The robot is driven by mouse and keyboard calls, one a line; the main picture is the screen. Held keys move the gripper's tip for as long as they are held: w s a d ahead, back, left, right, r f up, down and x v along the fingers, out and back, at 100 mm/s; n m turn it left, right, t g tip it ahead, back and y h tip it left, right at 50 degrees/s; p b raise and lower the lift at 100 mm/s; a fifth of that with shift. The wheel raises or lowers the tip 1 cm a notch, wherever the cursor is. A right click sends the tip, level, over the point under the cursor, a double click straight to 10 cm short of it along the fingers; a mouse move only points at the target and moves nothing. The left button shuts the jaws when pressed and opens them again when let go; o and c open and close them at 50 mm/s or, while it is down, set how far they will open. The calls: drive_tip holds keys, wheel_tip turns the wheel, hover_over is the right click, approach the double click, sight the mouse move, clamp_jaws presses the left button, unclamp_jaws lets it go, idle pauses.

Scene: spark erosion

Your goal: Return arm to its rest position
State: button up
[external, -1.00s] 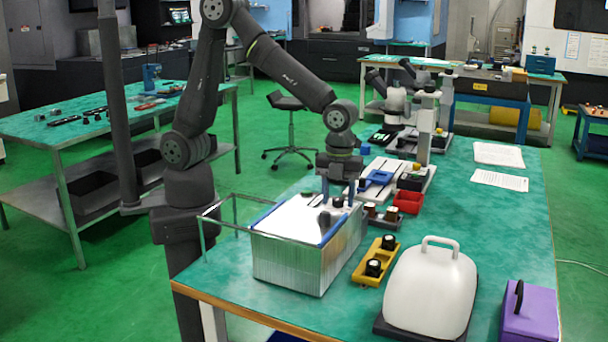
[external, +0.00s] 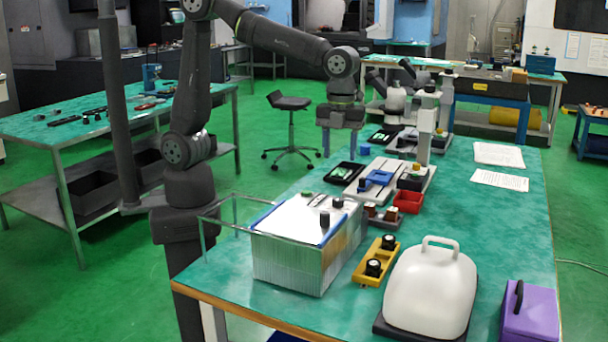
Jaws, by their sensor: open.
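My gripper (external: 340,145) hangs from my arm, pointing down, beyond the back end of the metal tank in the picture. Its two blue fingers are apart, with nothing between them. It is well above and clear of the tank (external: 290,262). The tank has a white top with blue edges, and several small dark parts, one a black cylinder (external: 324,220), stand or lie on that top.
Near my gripper are a black tray (external: 345,173) and a white-grey fixture with a blue block (external: 378,177). A red bin (external: 408,201), a yellow holder (external: 366,276), a white cover (external: 432,285) and a purple box (external: 530,318) stand on the green bench. A stool (external: 290,125) stands behind.

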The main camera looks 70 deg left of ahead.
wheel_tip(320, 180, up, 6)
drive_tip(key=f, duration=0.1)
hover_over(339, 199)
wheel_tip(339, 199, down, 17)
drive_tip(key=shift+s+f, duration=0.1)
drive_tip(key=shift+s, duration=0.05)
drive_tip(key=shift+f, duration=0.25)
drive_tip(key=n, duration=0.4)
drive_tip(key=shift+r, duration=0.1)
drive_tip(key=n, duration=0.8)
drive_tip(key=shift+n, duration=2.6)
